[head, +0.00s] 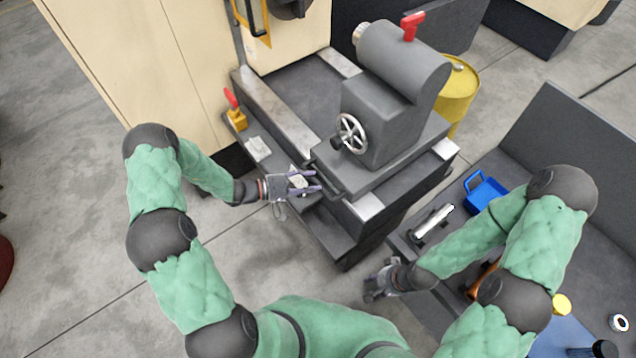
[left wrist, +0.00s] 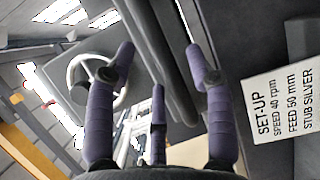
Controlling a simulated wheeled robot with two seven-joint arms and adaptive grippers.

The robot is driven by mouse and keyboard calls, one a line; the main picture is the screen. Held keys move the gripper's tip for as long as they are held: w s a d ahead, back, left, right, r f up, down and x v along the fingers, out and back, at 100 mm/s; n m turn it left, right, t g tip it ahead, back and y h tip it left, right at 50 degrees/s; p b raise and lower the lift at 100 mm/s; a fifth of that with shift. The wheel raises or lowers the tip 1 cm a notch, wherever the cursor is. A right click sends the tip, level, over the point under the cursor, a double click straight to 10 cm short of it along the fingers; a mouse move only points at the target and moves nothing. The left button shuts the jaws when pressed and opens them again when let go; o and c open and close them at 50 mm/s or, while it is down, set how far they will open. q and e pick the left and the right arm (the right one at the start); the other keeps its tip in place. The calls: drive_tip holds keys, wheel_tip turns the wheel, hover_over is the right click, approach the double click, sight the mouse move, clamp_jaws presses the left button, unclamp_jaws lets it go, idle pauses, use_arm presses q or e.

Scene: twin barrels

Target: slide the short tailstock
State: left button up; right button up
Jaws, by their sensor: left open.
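The grey tailstock (head: 385,125) sits on the lathe bed, with a red lever (head: 412,25) on top and a silver handwheel (head: 351,133) on its near side. A dark bar (head: 328,178) runs along the front of its base. My left gripper (head: 318,181) is open at this bar. In the left wrist view the purple fingers of my left gripper (left wrist: 160,60) are spread, with the dark bar (left wrist: 165,70) passing between them; contact cannot be told. The handwheel (left wrist: 95,85) shows at the left. My right gripper (head: 372,286) is low beside the bench, its fingers unclear.
The lathe bed's pale rails (head: 280,110) run toward the cream headstock cabinet. A yellow barrel (head: 458,85) stands behind the tailstock. A set-up card (left wrist: 283,103) lies near my left gripper.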

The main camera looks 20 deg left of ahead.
use_arm(q)
drive_tip(key=shift+x, duration=1.45)
use_arm(e)
drive_tip(key=shift+f, duration=0.1)
